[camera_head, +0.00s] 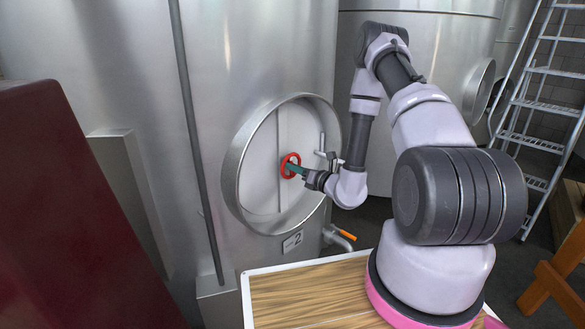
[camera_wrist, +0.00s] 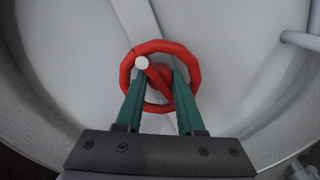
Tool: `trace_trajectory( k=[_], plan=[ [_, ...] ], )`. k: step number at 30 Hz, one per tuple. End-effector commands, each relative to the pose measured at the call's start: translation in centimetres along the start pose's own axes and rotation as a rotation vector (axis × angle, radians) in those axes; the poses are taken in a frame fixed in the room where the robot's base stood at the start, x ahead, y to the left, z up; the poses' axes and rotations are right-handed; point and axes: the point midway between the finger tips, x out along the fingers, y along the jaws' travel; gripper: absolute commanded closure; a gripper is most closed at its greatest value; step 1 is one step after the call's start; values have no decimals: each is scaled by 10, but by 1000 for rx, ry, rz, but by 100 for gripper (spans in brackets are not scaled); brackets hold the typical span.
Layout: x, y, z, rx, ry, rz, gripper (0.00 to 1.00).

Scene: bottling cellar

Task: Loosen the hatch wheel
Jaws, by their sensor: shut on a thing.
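The red hatch wheel (camera_head: 284,162) is a small ring on the pale round hatch (camera_head: 260,170) in the steel tank. In the wrist view the two green fingers of my gripper (camera_wrist: 160,80) overlap the ring and are shut on the wheel's middle part. The exact contact at the fingertips is partly hidden.
A thick raised rim (camera_head: 232,165) surrounds the hatch. A bar handle (camera_head: 322,143) stands right of the wheel. A tap with an orange lever (camera_head: 347,235) sits below right. A dark red block (camera_head: 70,220) fills the left, and a ladder (camera_head: 535,140) stands far right.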

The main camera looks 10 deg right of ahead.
Motion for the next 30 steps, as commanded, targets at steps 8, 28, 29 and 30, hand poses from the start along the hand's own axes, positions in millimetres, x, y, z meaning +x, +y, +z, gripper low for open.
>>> trace_trajectory(
  k=[8,28,29,30],
  plan=[
    [0,0,1,-33,-1,-1,100],
    [0,0,0,-92,-1,-1,100],
    [0,0,0,-94,-1,-1,100],
    [0,0,0,-97,-1,-1,100]
  ],
)
